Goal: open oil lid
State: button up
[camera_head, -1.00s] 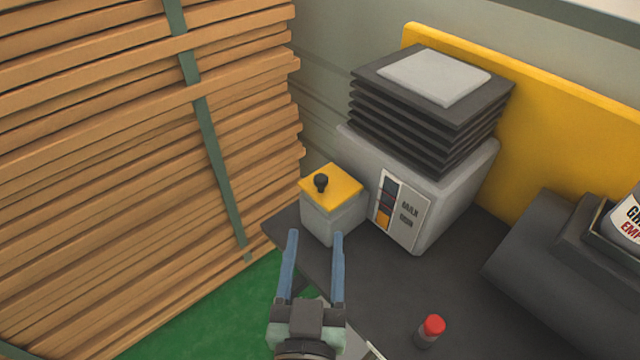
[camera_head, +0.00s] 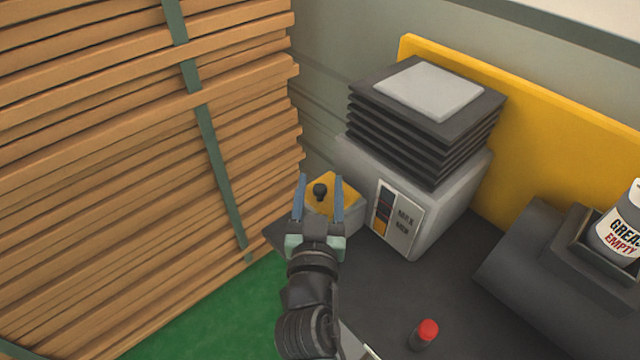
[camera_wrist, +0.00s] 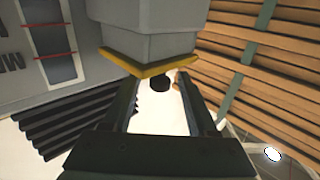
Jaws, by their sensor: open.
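The oil lid is a yellow square plate (camera_head: 345,186) with a small black knob (camera_head: 320,191) on top. It sits on a small light grey box (camera_head: 349,218) at the left end of the dark table. My gripper (camera_head: 320,181) is open, its two blue fingers on either side of the knob as seen in the head view. In the wrist view the lid's yellow edge (camera_wrist: 150,69) and the knob (camera_wrist: 159,84) show between the fingers. I cannot tell whether the fingers touch the lid. Most of the box front is hidden behind my gripper.
A grey machine (camera_head: 455,195) with black bellows (camera_head: 425,125) stands close to the right of the box. A red-capped bottle (camera_head: 424,334) stands on the dark table (camera_head: 400,290). A grease can (camera_head: 618,232) sits at the far right. Stacked planks (camera_head: 150,150) fill the left.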

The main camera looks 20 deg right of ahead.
grip_shut()
dwell(0.3)
dwell(1.2)
